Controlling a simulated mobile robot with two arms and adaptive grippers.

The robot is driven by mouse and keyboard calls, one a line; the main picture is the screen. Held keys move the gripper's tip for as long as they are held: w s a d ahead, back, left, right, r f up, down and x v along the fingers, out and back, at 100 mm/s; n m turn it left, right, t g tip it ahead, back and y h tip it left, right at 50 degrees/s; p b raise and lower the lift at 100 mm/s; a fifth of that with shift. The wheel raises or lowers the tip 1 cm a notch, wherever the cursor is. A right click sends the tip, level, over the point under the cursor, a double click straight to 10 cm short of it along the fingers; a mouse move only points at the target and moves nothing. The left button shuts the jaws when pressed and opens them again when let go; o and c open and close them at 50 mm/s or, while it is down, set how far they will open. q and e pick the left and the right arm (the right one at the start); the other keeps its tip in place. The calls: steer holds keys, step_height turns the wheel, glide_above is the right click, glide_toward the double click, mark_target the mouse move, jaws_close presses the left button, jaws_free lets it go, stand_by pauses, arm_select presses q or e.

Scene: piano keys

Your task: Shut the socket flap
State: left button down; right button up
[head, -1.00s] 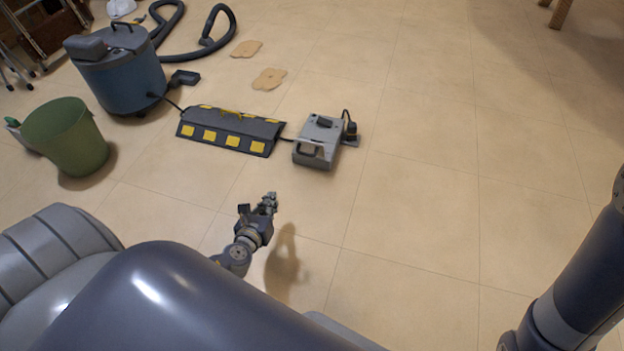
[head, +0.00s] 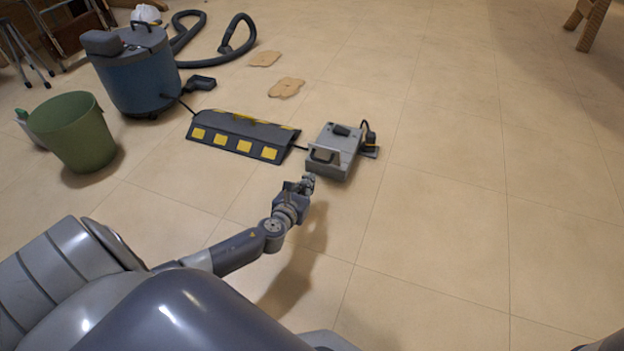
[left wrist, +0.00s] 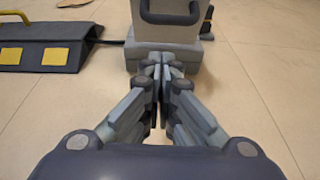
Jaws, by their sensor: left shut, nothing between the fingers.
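The grey socket box (head: 341,143) stands on the floor at the end of the black-and-yellow cable ramp. Its flap (head: 324,163), a light panel with a dark handle, is at the near side and appears to stand upright. In the left wrist view the flap (left wrist: 165,30) shows straight ahead, its handle at the top edge. My left gripper (head: 309,180) is shut and empty, low in front of the box's near side. In the left wrist view its fingertips (left wrist: 161,68) overlap the box base; whether they touch it cannot be told. My right gripper is out of view.
The cable ramp (head: 240,136) lies left of the box, with a cable between them. A blue vacuum (head: 140,78) and a green bucket (head: 78,135) stand farther left. A black plug (head: 369,140) sits at the box's right side.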

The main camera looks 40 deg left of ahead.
mark_target(323, 160)
arm_select(q)
steer(key=shift+w+a+r, duration=0.15)
steer(key=shift+w+r, duration=0.35)
steer(key=shift+w, duration=0.15)
steer(key=shift+w+a+r, duration=0.15)
steer(key=shift+w+r, duration=0.3)
steer(key=shift+w, duration=0.2)
